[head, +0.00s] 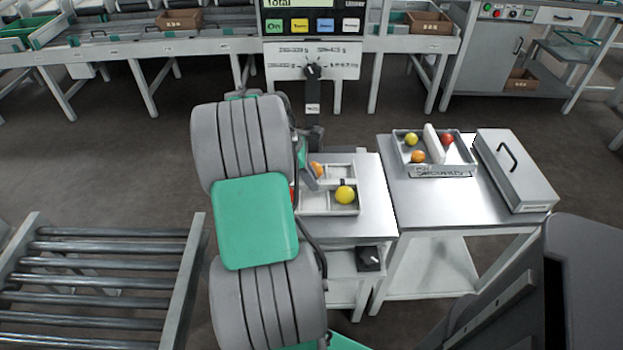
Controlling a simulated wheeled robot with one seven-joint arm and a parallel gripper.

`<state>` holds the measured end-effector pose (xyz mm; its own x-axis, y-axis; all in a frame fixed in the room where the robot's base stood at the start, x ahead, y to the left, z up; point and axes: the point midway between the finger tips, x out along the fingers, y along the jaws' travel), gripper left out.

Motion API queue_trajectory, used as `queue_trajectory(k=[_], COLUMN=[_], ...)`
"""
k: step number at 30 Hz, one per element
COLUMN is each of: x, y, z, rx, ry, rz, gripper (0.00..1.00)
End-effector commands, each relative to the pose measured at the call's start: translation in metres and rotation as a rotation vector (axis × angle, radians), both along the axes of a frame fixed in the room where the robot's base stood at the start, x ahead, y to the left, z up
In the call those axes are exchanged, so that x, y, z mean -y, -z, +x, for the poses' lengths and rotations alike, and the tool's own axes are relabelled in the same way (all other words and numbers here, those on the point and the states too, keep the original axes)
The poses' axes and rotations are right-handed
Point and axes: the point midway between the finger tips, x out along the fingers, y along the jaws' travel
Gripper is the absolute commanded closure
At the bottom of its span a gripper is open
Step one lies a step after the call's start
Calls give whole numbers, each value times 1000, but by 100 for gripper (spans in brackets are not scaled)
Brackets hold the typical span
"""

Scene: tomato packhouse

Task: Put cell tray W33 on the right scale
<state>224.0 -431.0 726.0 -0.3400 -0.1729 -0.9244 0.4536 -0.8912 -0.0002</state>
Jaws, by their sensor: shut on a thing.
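A grey cell tray (331,211) with compartments is at the left steel table, partly hidden behind my arm. It holds a yellow tomato (345,195), an orange one (316,170) and a red one mostly hidden. No W33 label is readable on it. My gripper (312,177) is at this tray and shut on it; my arm hides much of the grip. I cannot tell whether the tray rests on the table or hangs just above it. A second cell tray (440,171) with yellow, orange and red tomatoes stands on the right steel table. I cannot clearly identify the right scale.
A closed grey metal box (515,170) with a black handle stands at the right table's right side. The right table (420,205) is bare in front. A roller conveyor (100,275) is at lower left. A display panel (313,25) stands behind.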

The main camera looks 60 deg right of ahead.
Motion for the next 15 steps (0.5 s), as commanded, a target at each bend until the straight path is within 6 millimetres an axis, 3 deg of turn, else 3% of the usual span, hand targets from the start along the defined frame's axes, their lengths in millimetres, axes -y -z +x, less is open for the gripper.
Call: queue_trajectory(k=[10,11,15], x=[0,0,0], y=[4,5,5], z=[0,0,0], rx=[-1,0,0], ry=[0,0,0], rz=[0,1,0], gripper=[100,81,70])
